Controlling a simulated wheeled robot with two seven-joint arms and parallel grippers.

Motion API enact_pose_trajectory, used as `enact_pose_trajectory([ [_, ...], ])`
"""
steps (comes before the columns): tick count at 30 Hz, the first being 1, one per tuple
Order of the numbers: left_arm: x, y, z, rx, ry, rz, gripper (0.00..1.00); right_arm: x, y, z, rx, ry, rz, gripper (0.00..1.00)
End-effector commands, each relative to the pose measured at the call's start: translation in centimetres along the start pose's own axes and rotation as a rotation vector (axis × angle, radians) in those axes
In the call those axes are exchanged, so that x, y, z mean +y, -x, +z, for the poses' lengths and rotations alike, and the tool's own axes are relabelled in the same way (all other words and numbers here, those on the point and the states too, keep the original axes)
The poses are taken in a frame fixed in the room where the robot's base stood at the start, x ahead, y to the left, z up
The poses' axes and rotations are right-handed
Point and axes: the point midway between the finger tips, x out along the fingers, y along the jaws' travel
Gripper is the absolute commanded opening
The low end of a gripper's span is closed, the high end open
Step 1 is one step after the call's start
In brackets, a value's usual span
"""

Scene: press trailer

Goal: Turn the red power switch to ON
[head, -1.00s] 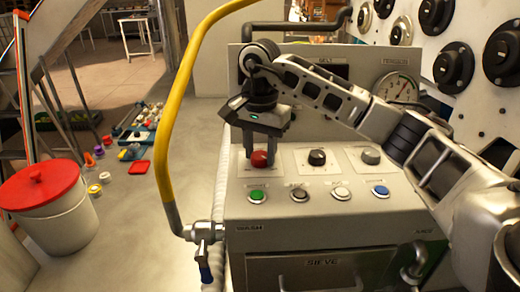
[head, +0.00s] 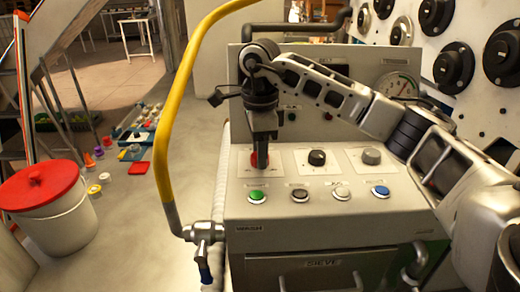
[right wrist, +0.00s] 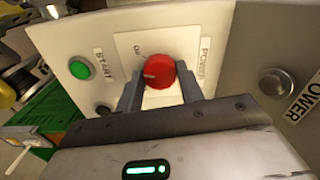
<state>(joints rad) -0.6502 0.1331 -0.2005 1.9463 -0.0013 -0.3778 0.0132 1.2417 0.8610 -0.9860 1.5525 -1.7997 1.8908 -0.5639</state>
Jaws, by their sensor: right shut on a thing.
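The red power switch (right wrist: 161,72) is a round knob on a pale plate marked POWER, on the sloping panel. In the right wrist view its white mark points left; the small label above left of it is too small to read surely. In the head view the red knob (head: 254,159) is partly hidden behind a finger. My right gripper (right wrist: 160,76) is shut on the knob, one finger on each side. In the head view the right gripper (head: 262,155) points down at the panel and shows edge-on. My left gripper is not in view.
Beside the switch are a black knob (head: 317,157) and a grey knob (head: 371,156). A green button (head: 257,196) and other buttons sit below. A yellow hose (head: 163,140) rises at the panel's left. A white bucket with red lid (head: 42,186) stands on the floor.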

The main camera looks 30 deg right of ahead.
Motion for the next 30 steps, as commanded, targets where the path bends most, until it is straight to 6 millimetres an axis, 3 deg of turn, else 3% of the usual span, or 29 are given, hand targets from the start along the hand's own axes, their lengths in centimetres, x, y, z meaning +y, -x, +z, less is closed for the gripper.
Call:
enact_pose_trajectory([
  [15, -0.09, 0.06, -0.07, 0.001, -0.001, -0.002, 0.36, -0.07, 0.13, -0.02, -0.001, -0.412, -0.004, 0.15],
  [30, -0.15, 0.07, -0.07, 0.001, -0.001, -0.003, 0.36, -0.08, 0.15, -0.03, -0.002, -0.545, -0.004, 0.15],
])
